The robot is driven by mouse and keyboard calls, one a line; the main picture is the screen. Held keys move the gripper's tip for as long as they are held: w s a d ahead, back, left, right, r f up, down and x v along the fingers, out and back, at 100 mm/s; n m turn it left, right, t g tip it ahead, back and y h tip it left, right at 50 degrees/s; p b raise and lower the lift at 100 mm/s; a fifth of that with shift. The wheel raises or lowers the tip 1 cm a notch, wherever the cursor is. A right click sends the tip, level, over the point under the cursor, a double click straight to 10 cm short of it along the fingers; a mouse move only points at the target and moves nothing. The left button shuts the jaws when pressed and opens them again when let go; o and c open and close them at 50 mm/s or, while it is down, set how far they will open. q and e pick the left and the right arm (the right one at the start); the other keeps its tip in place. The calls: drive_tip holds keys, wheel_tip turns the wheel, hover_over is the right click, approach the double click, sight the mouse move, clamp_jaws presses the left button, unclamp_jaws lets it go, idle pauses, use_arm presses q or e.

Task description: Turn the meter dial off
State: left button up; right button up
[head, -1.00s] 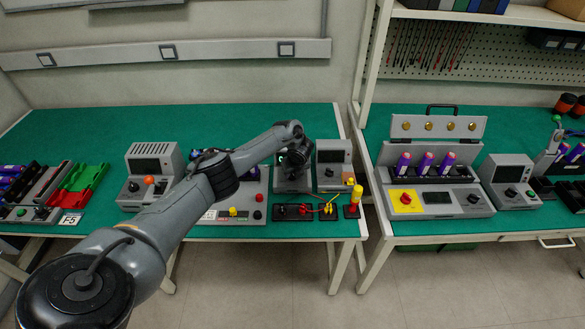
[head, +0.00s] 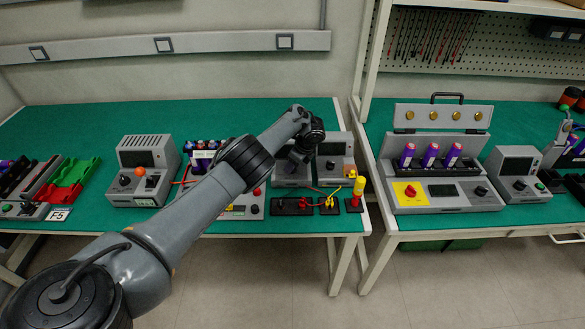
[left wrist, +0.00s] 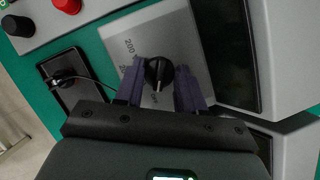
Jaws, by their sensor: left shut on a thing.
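The meter is a grey box with a dark screen; in the left wrist view its face (left wrist: 183,40) carries printed marks, "200" among them. Its dial (left wrist: 159,73) is a round black knob with a pale pointer line toward the bottom of that view, near a small mark I read as off. My left gripper (left wrist: 160,80) has its two purple fingers on either side of the dial, shut on it. In the head view the meter (head: 290,175) is partly hidden by my left arm, and the left gripper (head: 299,155) is over it. My right gripper is not in view.
A similar device (head: 333,165) stands just right of the meter. Black blocks with red and yellow leads (head: 290,206) lie in front, and a yellow-topped post (head: 357,190) stands at the table corner. Another grey instrument (head: 143,165) is farther left. The green table behind is clear.

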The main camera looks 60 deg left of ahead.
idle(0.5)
use_arm(q)
drive_tip(key=o, duration=1)
drive_tip(key=shift+r, duration=0.1)
drive_tip(key=shift+p+v, duration=2.15)
drive_tip(key=shift+v, duration=3.15)
drive_tip(key=shift+w, duration=0.1)
